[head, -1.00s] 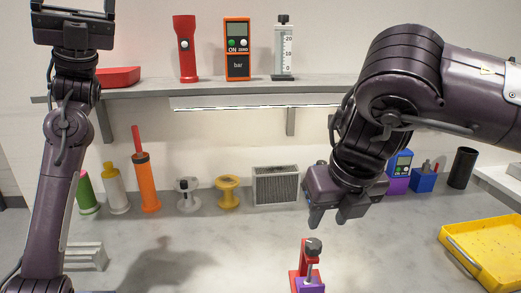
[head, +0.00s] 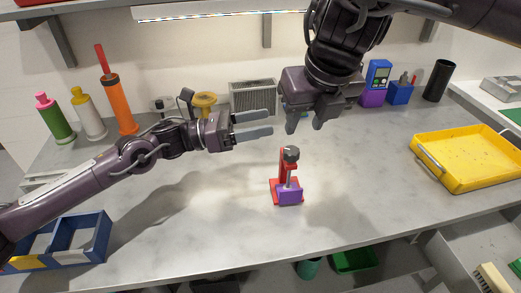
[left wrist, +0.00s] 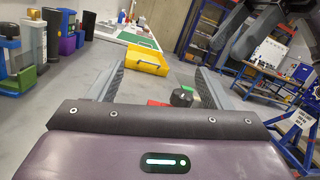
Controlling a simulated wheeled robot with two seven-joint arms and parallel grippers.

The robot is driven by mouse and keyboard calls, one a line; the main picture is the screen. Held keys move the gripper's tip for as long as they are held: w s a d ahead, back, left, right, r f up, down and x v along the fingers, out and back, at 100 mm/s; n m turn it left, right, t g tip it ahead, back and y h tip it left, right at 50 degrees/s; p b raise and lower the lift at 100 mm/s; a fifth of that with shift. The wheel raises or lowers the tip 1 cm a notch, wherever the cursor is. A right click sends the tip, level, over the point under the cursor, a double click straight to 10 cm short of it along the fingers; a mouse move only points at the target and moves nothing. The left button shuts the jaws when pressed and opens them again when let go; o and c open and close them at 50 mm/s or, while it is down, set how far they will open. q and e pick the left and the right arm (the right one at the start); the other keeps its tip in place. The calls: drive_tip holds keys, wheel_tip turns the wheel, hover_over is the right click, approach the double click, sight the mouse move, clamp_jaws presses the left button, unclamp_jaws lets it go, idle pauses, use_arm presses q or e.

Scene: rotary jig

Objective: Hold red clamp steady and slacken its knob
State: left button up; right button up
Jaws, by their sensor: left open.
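The red clamp (head: 283,172) stands upright on the bench, with a dark knob (head: 291,154) on top of its screw and a purple block (head: 290,196) at its foot. In the left wrist view the knob (left wrist: 182,96) shows beyond the palm, between the finger lines, with some red beside it. My left gripper (head: 268,123) is open and empty, fingers pointing right, up and left of the knob in the head view and apart from it. My right gripper (head: 305,123) points down above the knob, fingers apart, with nothing seen between them.
A yellow tray (head: 470,165) lies at the right. A blue bin (head: 88,240) is at the front left. Bottles, spools and a grey finned block (head: 253,97) line the back. The bench around the clamp is clear.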

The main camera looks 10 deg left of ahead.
sight(288, 176)
use_arm(q)
drive_tip(key=s+f, duration=0.1)
drive_tip(key=f, duration=0.2)
drive_tip(key=s+f+m+y, duration=0.1)
drive_tip(key=f, duration=0.3)
drive_tip(key=s+d+f+m, duration=0.1)
drive_tip(key=f, duration=0.2)
drive_tip(key=shift+d+f+y, duration=0.1)
drive_tip(key=shift+f+y, duration=0.05)
drive_tip(key=shift+y, duration=0.25)
drive_tip(key=shift+d+f, duration=0.2)
drive_tip(key=shift+m, duration=0.3)
drive_tip(key=x, duration=0.7)
drive_tip(key=shift+w+d, duration=0.1)
drive_tip(key=shift+d, duration=0.1)
drive_tip(key=shift+c, duration=0.2)
